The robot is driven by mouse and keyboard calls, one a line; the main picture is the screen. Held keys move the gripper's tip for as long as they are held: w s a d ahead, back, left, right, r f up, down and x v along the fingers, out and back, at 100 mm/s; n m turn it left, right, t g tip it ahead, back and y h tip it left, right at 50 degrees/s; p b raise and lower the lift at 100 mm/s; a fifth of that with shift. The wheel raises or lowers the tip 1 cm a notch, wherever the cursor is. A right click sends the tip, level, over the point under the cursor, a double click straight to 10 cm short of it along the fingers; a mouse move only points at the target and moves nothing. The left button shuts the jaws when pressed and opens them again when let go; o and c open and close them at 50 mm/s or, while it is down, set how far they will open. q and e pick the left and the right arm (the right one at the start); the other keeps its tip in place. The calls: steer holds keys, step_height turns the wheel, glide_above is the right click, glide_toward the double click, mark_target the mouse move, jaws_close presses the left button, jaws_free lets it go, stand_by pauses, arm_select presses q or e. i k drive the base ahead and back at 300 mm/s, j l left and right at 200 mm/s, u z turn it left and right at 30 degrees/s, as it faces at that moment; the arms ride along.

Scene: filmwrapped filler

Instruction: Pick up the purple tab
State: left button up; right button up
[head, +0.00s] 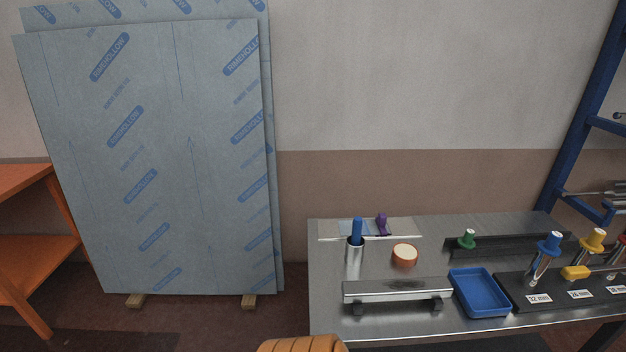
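The purple tab (382,224) stands near the back left of the metal table (385,268). It rises from a flat, pale sheet or plate (402,227) that also carries a light blue patch (353,227). It is small in this view, so I cannot tell how it is fixed to the sheet. Neither of my grippers shows in the head view.
Near the tab are a metal cup (354,263) with a blue handle and an orange-rimmed round piece (404,254). A metal bar on feet (398,290), a blue tray (479,293) and a black holder with coloured-handled tools (540,297) stand further forward. Large wrapped panels (150,160) lean left.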

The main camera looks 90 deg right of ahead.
mark_target(381, 220)
steer(key=i+l+z, duration=0.2)
steer(key=i+z, duration=0.25)
steer(key=i+l+z, duration=0.1)
steer(key=i+z, duration=0.15)
steer(key=z, duration=0.25)
steer(key=i+z, duration=0.45)
steer(key=i+j+z, duration=0.2)
steer(key=z, duration=0.25)
steer(key=i+j+z, duration=0.3)
steer(key=z, duration=0.2)
steer(key=i+l+z, duration=0.1)
steer(key=z, duration=0.35)
steer(key=i+z, duration=0.25)
steer(key=z, duration=0.25)
steer(key=i+j+z, duration=0.1)
steer(key=z, duration=0.35)
steer(key=i+j+z, duration=0.1)
steer(key=z, duration=0.35)
steer(key=i+j+z, duration=0.2)
steer(key=z, duration=0.25)
steer(key=i+j+z, duration=0.15)
steer(key=z, duration=0.35)
steer(key=i+j+z, duration=0.15)
steer(key=z, duration=0.25)
steer(key=j+z, duration=0.35)
steer(key=i+j, duration=0.05)
